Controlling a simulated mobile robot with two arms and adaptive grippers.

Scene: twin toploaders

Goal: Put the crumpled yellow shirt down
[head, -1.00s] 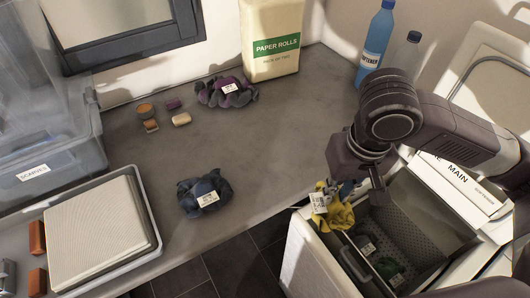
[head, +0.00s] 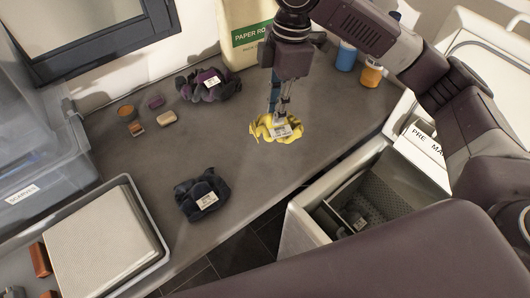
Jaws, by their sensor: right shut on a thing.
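The crumpled yellow shirt (head: 262,133) with a white tag is at the grey counter (head: 225,165), right of its middle. My right gripper (head: 279,112) points down from above and is shut on the shirt. The shirt looks to be at counter height, but I cannot tell whether it rests fully on the surface. The fingertips are partly hidden in its folds. My left gripper is not in view.
A dark crumpled garment (head: 203,194) and a purple one (head: 208,85) lie on the counter. Paper rolls box (head: 240,35) stands behind. The open washer (head: 302,235) is at the right, a tray (head: 155,232) at the left.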

